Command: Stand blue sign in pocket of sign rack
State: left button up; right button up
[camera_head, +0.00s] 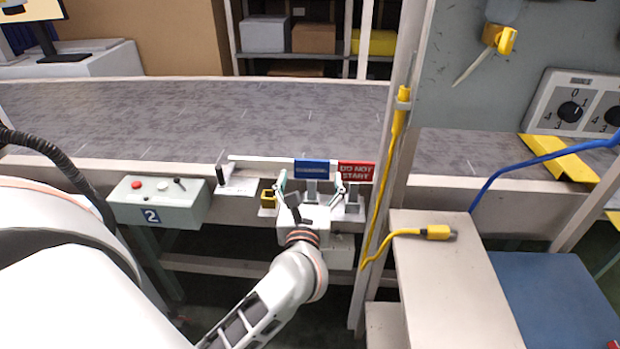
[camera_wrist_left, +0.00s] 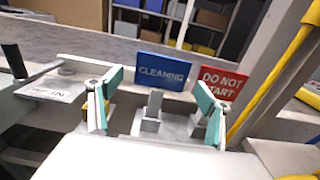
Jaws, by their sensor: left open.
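The blue sign (camera_head: 312,168) stands upright beside the red "DO NOT START" sign (camera_head: 356,170) at the conveyor's front edge. In the left wrist view the blue sign (camera_wrist_left: 163,70) reads "CLEANING", with a grey upright piece (camera_wrist_left: 153,103) in front of its lower part. A pale grey base, apparently the sign rack (camera_wrist_left: 178,127), lies below the signs; its pockets are mostly hidden, and I cannot tell whether the blue sign is seated in one. My left gripper (camera_head: 310,180) is open in front of the blue sign, one finger toward each side, not closed on it.
A control box marked 2 (camera_head: 158,203) is left of the rack. A post with a yellow cable (camera_head: 396,125) rises close on the right. A pale bench (camera_head: 450,290) stands front right. The conveyor belt (camera_head: 200,115) behind is clear.

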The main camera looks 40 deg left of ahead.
pick_arm(q)
jog(key=v, duration=0.7)
jog(key=shift+f, duration=0.15)
pick_arm(e)
jog(key=shift+s+f, duration=0.2)
jog(key=shift+f, duration=0.15)
pick_arm(q)
jog(key=shift+s, duration=0.1)
pick_arm(e)
jog(key=shift+w+r, duration=0.15)
jog(key=shift+r, duration=0.1)
